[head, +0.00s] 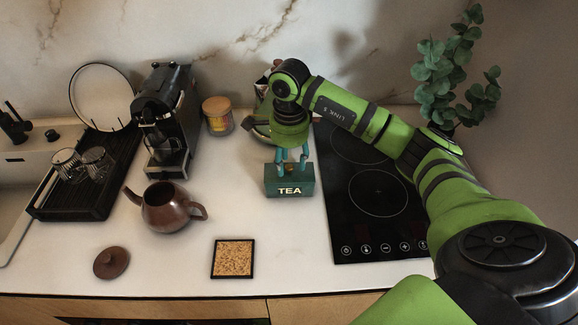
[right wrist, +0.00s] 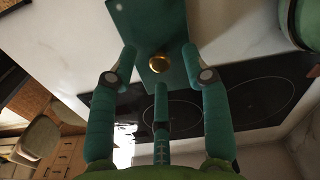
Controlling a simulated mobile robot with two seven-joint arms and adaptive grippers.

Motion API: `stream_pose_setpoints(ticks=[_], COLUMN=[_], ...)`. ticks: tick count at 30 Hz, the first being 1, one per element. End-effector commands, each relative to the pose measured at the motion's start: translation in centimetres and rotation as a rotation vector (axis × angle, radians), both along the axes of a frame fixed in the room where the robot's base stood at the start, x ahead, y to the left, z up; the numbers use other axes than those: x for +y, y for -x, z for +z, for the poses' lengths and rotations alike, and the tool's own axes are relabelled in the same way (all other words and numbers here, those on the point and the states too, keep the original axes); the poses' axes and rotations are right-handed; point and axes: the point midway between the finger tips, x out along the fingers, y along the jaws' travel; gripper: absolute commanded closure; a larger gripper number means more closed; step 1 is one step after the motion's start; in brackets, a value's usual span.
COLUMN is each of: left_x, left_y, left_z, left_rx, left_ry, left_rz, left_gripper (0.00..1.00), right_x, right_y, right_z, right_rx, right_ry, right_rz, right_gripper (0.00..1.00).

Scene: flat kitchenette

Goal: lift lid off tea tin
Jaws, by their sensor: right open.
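The green tea tin (head: 289,188), marked TEA, stands upright on the white counter, left of the cooktop. In the right wrist view its dark green lid (right wrist: 143,22) shows close up, with a round brass knob (right wrist: 159,62). My right gripper (head: 292,160) points down from above at the tin. In the right wrist view its teal fingers (right wrist: 159,58) are spread open around the knob, with gaps between them and the knob. The gripper is empty. The knob is hidden in the head view by the gripper. My left gripper is not in view.
A black cooktop (head: 376,224) lies right of the tin. A brown teapot (head: 168,209), its loose lid (head: 111,263) and a cork trivet (head: 233,259) are left and in front. A coffee machine (head: 166,115) and jar (head: 217,117) stand behind. Counter between teapot and tin is clear.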

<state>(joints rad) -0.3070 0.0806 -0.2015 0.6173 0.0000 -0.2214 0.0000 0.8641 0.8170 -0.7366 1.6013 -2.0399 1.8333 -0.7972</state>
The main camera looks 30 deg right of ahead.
Motion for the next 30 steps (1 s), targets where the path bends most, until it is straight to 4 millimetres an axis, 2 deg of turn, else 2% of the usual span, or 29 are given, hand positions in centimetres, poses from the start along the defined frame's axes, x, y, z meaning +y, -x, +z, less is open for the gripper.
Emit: stream_pose_setpoints(ticks=[1,4,10,11,12,14,15,30], left_x=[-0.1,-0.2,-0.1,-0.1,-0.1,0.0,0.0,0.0], left_y=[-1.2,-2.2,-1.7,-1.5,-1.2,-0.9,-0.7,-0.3], left_z=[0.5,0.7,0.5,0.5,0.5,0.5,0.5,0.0], left_rx=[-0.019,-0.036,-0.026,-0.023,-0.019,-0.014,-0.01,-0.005], left_ry=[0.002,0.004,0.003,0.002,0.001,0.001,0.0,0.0], left_rz=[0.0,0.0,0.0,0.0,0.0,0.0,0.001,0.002], left_gripper=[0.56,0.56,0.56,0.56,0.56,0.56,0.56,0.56], right_x=[0.0,0.0,0.0,0.0,0.0,0.0,0.0,0.0], right_y=[0.1,0.1,0.0,0.0,0.0,0.0,0.0,-0.1], right_z=[-0.4,-1.1,-1.3,-1.3,-1.3,-1.3,-1.3,-0.8], right_rx=[0.003,0.001,-0.001,-0.001,-0.001,-0.001,-0.001,-0.003], right_ry=[-0.001,0.0,0.0,0.0,0.0,0.0,0.0,-0.001], right_rz=[0.0,0.0,0.0,0.0,0.001,0.001,0.001,0.001], right_gripper=[0.52,0.52,0.52,0.56,0.72,0.96,1.0,1.0])
